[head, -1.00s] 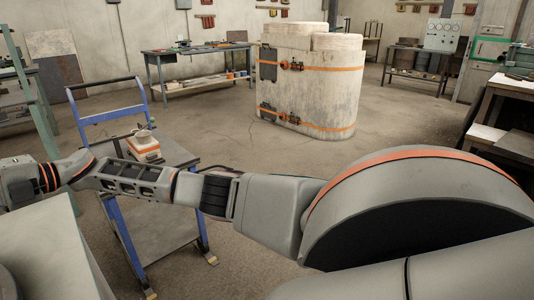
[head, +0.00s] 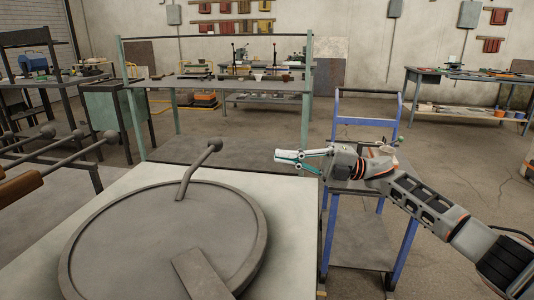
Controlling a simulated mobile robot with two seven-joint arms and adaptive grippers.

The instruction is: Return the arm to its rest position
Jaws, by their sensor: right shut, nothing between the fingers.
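My right arm comes in from the right side of the head view. My right gripper (head: 284,158) is shut and empty. It points left and hangs in the air by the right edge of the pale block that carries a round grey lid (head: 130,235). A bent grey handle (head: 188,172) with a ball end rises from the lid, left of the gripper and apart from it in the picture. My left gripper is not in view.
A blue cart (head: 338,126) stands behind and below my right arm, with a small pale container (head: 380,163) on top, partly hidden. Ball-ended rods (head: 98,145) jut in at the left. A green-framed workbench (head: 200,84) stands behind. Floor is clear right of the cart.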

